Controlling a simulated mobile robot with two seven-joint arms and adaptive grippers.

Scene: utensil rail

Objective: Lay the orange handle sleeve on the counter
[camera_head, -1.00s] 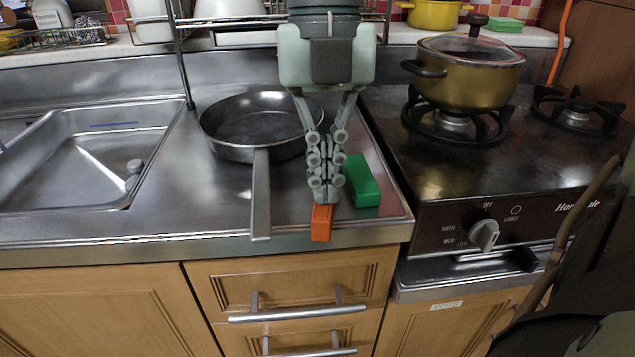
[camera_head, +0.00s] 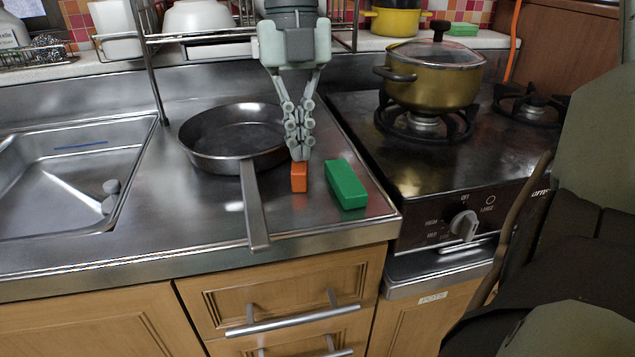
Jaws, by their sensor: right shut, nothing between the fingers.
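The orange handle sleeve (camera_head: 299,178) is a short orange block right below my right gripper's fingertips, between the pan's handle and the green block (camera_head: 346,185). It appears upright; I cannot tell whether its underside touches the counter (camera_head: 200,225). My right gripper (camera_head: 299,155) points down, its fingers shut with nothing between them. Its tips overlap the sleeve's top edge in the picture; I cannot tell whether they touch it. My left gripper is not in view.
A dark frying pan (camera_head: 225,140) stands left of the sleeve, its handle towards the counter's front edge. A sink (camera_head: 70,190) is at left. The stove (camera_head: 420,175) with a gold pot (camera_head: 435,80) is at right. Bare counter lies in front of the sleeve.

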